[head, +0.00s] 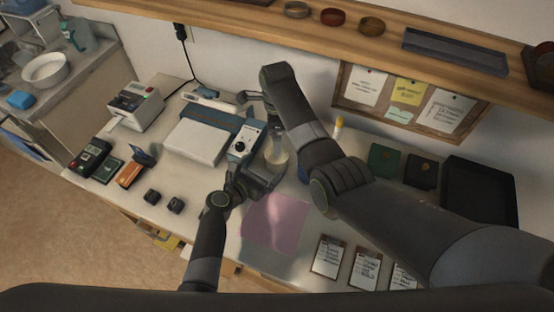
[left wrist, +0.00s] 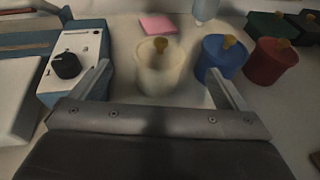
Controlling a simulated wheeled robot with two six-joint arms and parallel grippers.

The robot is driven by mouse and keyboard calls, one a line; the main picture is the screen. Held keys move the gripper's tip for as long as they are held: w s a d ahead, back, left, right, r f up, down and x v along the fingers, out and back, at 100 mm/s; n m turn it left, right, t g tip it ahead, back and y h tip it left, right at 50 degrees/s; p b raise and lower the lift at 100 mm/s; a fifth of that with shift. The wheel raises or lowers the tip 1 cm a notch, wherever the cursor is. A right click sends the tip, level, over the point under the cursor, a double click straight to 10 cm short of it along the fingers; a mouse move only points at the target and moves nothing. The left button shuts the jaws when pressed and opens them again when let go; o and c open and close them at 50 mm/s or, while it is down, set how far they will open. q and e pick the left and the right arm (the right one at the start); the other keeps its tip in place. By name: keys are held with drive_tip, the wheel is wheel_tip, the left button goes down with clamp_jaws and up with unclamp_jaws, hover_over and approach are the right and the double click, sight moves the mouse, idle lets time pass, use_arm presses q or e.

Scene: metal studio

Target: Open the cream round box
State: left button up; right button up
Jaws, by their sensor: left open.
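The cream round box (head: 277,153) stands on the bench beside the blue-and-white device. In the left wrist view the cream round box (left wrist: 158,75) is upright, with a tan knob (left wrist: 160,44) on its lid, and the lid looks seated. My left gripper (head: 268,180) is open on the near side of the box. In the left wrist view its two fingers spread to either side of the box, with nothing held. My right gripper (head: 250,97) is above the back of the device; its jaw state is unclear.
A blue round box (left wrist: 220,58) and a red one (left wrist: 271,63) stand right of the cream box. The device with a black dial (head: 240,146) is close on the left. A pink mat (head: 275,222) lies in front. A shelf (head: 330,32) overhangs the back.

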sight(277, 160)
use_arm(q)
drive_tip(key=shift+x, duration=3.15)
drive_tip(key=shift+c, duration=0.4)
